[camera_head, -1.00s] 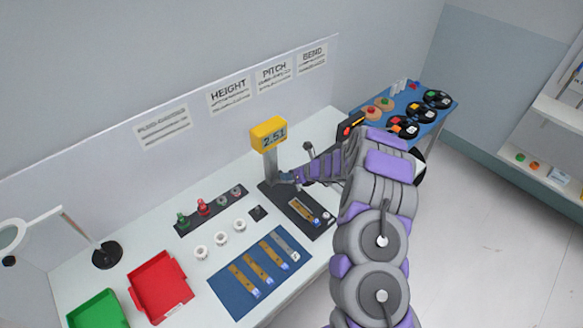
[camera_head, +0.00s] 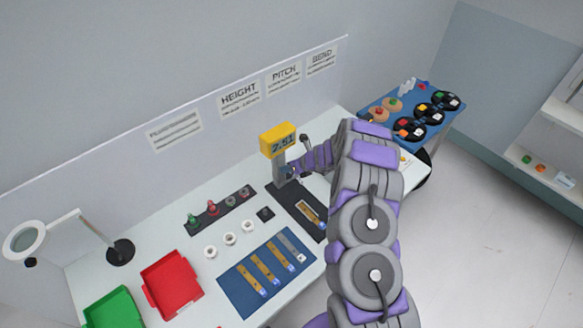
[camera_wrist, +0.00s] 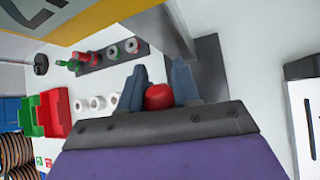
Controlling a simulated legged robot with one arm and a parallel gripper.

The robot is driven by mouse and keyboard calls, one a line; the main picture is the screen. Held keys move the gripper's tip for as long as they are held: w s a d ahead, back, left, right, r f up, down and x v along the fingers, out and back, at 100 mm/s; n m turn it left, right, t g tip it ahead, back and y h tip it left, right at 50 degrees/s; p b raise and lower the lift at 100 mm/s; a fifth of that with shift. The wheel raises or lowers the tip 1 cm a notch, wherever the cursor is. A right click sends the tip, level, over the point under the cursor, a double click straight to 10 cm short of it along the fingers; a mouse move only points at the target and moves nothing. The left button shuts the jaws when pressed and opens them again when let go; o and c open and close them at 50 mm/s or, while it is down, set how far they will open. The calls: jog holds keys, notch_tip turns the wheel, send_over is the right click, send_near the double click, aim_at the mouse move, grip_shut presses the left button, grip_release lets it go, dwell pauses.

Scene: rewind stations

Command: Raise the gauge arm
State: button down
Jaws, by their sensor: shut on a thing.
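My gripper (camera_head: 291,172) is beside the post, just below the head. In the wrist view my gripper (camera_wrist: 159,88) is shut on a round red knob (camera_wrist: 159,97), seen between its two grey-blue fingers. The post (camera_wrist: 165,32) rises just beyond the fingers, and the yellow head fills the top. The gauge arm that the knob seems to belong to is mostly hidden by my gripper. A brown strip (camera_head: 310,212) lies on the base plate.
A blue mat (camera_head: 238,282) with several strips, white rings (camera_head: 230,239) and a dark rack (camera_head: 222,211) of spools lie left of the gauge. Red (camera_head: 172,284) and green bins and a magnifier lamp (camera_head: 120,252) are farther left. A blue side table (camera_head: 380,103) holds reels.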

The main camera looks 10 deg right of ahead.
jog(key=shift+w, duration=0.2)
dwell(0.3)
jog(key=c, duration=0.8)
grip_release()
jog(key=shift+w+a, duration=0.1)
jog(key=v, duration=1.7)
jog(key=shift+r, duration=0.15)
